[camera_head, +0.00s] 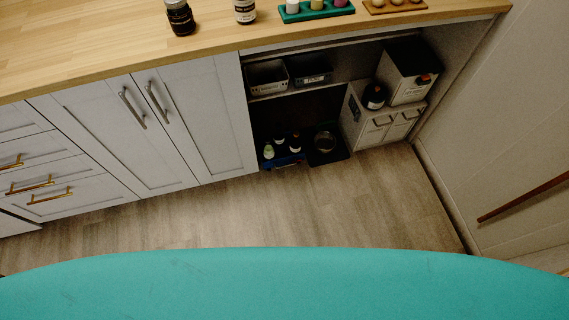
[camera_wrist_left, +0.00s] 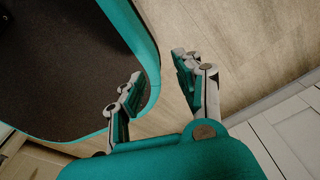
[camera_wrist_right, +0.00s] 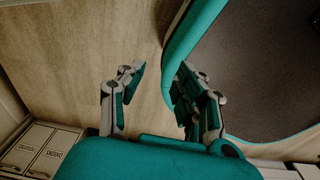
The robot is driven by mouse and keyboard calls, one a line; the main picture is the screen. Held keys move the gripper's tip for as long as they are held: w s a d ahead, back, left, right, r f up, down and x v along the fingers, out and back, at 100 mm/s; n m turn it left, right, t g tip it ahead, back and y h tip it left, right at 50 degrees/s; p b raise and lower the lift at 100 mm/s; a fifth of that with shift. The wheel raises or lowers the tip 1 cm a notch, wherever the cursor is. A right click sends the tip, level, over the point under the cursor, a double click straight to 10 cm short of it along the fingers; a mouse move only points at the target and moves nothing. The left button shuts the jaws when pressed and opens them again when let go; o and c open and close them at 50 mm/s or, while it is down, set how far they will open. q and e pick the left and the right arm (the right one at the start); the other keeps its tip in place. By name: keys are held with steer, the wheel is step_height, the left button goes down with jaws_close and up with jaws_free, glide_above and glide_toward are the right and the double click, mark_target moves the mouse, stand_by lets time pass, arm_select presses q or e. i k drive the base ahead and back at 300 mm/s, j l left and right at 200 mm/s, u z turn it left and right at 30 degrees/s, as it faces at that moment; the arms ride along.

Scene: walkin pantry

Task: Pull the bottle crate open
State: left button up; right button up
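What looks like the bottle crate, a blue crate (camera_head: 285,160) with several bottles in it, sits low in the open bay under the counter in the head view. Its bottles have pale and dark caps. The left gripper (camera_wrist_left: 155,82) is open and empty in the left wrist view, over the floor beside my teal-rimmed base. The right gripper (camera_wrist_right: 158,88) is open and empty in the right wrist view, also over the floor beside my base. Neither gripper shows in the head view, and both are away from the crate.
A dark bin (camera_head: 327,150) with a round item stands right of the crate. Grey bins (camera_head: 268,77) sit on the shelf above. Cabinet doors (camera_head: 150,130) are left. The floor (camera_head: 310,212) before the bay is clear.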

mark_target(282, 155)
steer(key=i+l+u, duration=0.25)
steer(key=i, duration=0.2)
steer(key=i+l+u, duration=0.25)
steer(key=i+l, duration=0.15)
